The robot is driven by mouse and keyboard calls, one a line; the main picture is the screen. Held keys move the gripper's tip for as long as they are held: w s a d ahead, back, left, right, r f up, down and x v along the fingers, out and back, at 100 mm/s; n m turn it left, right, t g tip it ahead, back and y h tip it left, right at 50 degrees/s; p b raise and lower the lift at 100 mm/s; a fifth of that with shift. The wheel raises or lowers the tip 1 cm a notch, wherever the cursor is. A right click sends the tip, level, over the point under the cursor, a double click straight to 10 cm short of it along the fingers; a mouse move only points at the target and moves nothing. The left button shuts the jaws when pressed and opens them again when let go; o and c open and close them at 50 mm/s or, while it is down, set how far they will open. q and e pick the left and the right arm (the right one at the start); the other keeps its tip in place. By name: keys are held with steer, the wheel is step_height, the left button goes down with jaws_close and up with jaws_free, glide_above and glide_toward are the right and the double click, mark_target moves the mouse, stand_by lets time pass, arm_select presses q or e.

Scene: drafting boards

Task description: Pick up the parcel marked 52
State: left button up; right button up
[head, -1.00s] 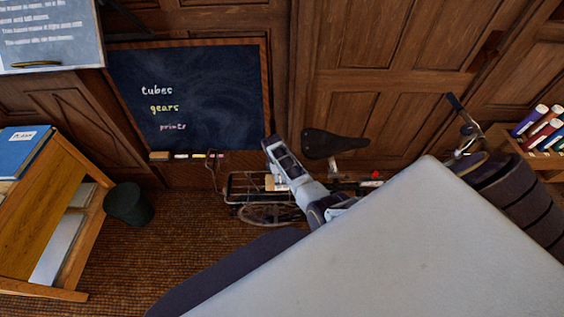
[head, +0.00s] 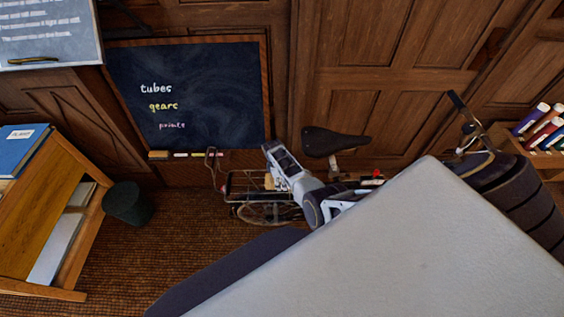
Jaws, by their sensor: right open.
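The parcel marked 52 cannot be made out, as no such number is legible. A small tan item (head: 269,181) sits at the rear rack of a bicycle (head: 262,213), partly hidden by my right arm. I cannot tell whether it is a parcel. My right gripper (head: 273,150) is at the grey end of the arm, above the bicycle's rear and in front of the chalkboard's lower right corner. It is open, with nothing seen in it. My left gripper is out of view.
A chalkboard (head: 200,80) reading tubes, gears, prints leans at the back. A wooden stand (head: 45,210) with a blue book (head: 20,148) and a dark bin (head: 127,203) are at left. Carpet by the bin is free.

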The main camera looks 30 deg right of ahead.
steer(key=shift+f, duration=0.45)
steer(key=c, duration=1.4)
